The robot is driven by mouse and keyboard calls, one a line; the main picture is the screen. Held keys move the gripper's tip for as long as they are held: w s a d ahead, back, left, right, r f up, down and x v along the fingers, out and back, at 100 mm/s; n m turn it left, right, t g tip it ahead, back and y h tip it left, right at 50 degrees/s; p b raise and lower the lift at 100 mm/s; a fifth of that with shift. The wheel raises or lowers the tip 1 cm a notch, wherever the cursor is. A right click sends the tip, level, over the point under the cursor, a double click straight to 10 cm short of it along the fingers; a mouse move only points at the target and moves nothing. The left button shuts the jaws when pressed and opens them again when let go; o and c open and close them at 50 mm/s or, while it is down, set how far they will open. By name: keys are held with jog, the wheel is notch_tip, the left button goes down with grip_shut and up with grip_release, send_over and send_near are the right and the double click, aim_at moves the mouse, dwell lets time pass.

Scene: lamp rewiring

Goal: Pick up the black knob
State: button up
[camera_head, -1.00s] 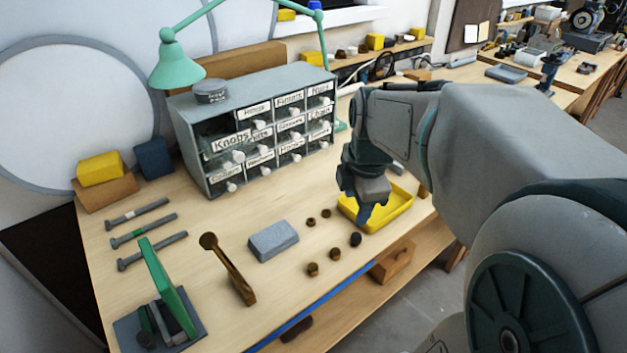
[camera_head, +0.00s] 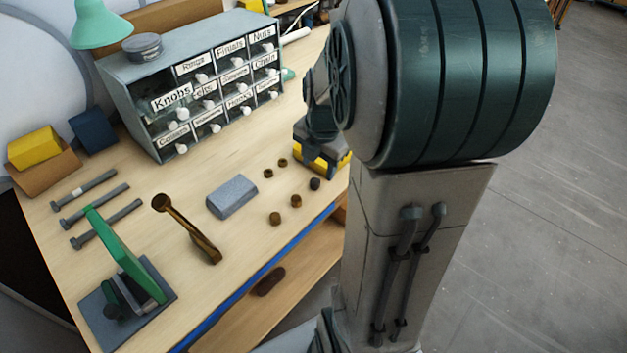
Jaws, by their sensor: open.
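The black knob (camera_head: 315,184) stands on the wooden bench near its front edge, the darkest of a small group of knobs. Brown knobs stand near it: one (camera_head: 296,201) to its lower left, one (camera_head: 275,218) further left, and two smaller ones (camera_head: 268,173) (camera_head: 283,162) behind. My gripper (camera_head: 318,148) is partly hidden behind my own arm.
A grey block (camera_head: 232,197) and a brass lever (camera_head: 187,230) lie left of the knobs. A labelled drawer cabinet (camera_head: 140,105) stands at the back. A green clamp-like tool (camera_head: 125,257) and several bolts (camera_head: 95,205) lie further left. My arm covers the right side.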

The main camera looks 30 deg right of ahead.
aim_at(316, 181)
jog(key=shift+w+a+f+p, duration=0.15)
jog(key=shift+f+p, duration=0.1)
jog(key=shift+f, duration=1.1)
jog(key=shift+w+a+f+p, duration=0.1)
jog(key=shift+w+f+p, duration=0.1)
jog(key=shift+f, duration=1.15)
jog(key=c, duration=1.1)
